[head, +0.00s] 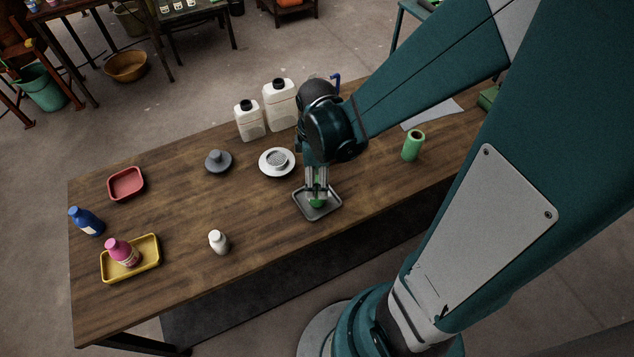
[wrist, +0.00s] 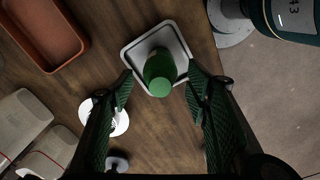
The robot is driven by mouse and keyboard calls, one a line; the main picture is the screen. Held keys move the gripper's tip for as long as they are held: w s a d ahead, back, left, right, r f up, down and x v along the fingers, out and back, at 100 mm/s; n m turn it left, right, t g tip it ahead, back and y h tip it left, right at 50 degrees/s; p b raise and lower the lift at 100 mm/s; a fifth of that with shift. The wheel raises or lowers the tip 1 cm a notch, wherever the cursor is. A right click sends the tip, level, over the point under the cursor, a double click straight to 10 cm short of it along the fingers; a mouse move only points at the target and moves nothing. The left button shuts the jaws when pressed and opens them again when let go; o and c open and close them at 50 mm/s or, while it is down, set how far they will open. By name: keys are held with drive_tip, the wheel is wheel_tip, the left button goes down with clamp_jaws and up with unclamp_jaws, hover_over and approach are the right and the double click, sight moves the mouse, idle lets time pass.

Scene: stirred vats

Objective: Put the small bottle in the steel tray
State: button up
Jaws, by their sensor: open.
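A small green bottle (wrist: 160,66) with a green cap appears to stand upright in the grey steel tray (wrist: 178,33). In the head view, only a bit of the bottle (head: 317,204) shows below my gripper, inside the tray (head: 331,213). My gripper (head: 317,190) is right above the tray, pointing down. In the wrist view, its fingers (wrist: 158,84) are apart, one on each side of the bottle's cap, with visible gaps. A small white bottle (head: 220,243) stands on the table near the front edge, left of the tray.
A white dish (head: 277,163) and white jugs (head: 281,105) stand behind the tray. A green can (head: 413,146) is to the right. A yellow tray (head: 147,266) holds a pink bottle (head: 119,252). A terracotta bin (wrist: 47,42) shows in the wrist view.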

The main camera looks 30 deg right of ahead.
drive_tip(key=shift+r+p, duration=0.75)
drive_tip(key=shift+r, duration=2.55)
drive_tip(key=shift+a+r+m+t, duration=0.2)
drive_tip(key=shift+r+m+t, duration=0.2)
drive_tip(key=shift+r+m, duration=0.5)
drive_tip(key=s+a+r+m+t, duration=0.1)
drive_tip(key=r+m+t, duration=0.2)
drive_tip(key=r+m, duration=0.2)
drive_tip(key=s+a+r+m+t, duration=0.1)
drive_tip(key=r+m, duration=0.4)
drive_tip(key=r, duration=0.5)
drive_tip(key=shift+s+a+r+m+t, duration=0.2)
drive_tip(key=shift+s+a+m+t, duration=0.3)
drive_tip(key=shift+t, duration=0.7)
